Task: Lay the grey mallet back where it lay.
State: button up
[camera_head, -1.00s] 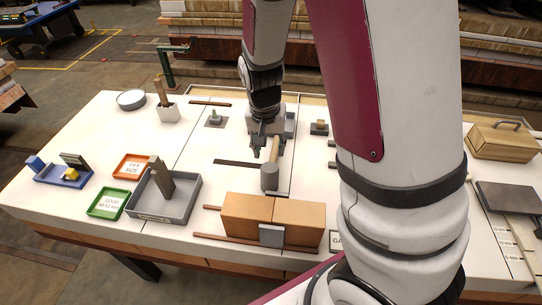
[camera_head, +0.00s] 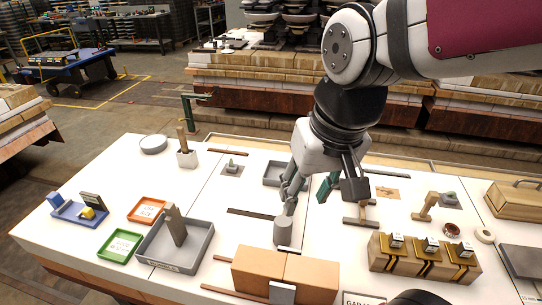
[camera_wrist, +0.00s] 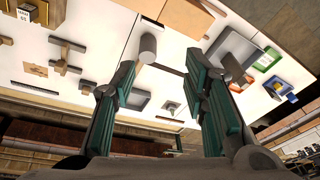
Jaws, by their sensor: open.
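The grey mallet's cylindrical head (camera_head: 283,233) rests on the white table, behind the brown blocks. It also shows in the wrist view (camera_wrist: 148,46), near the left finger's tip. My gripper (camera_head: 307,190) is open, above the table just behind and right of the head. I cannot tell from these views how far the left finger is from the mallet.
Brown blocks (camera_head: 262,267) stand in front of the mallet. Wooden holders with yellow parts (camera_head: 425,263) stand to the right.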

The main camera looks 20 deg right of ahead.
jog(key=s+r+n, duration=0.1)
jog(key=s+r, duration=0.1)
jog(key=s, duration=0.4)
jog(key=shift+s+a+n+h, duration=0.15)
jog(key=shift+s+n+h, duration=0.15)
jog(key=shift+n, duration=0.1)
jog(key=shift+t, duration=0.7)
notch_tip(320, 180, up, 4)
jog(key=p, duration=0.3)
jog(key=shift+r+p, duration=0.2)
jog(key=shift+p, duration=0.1)
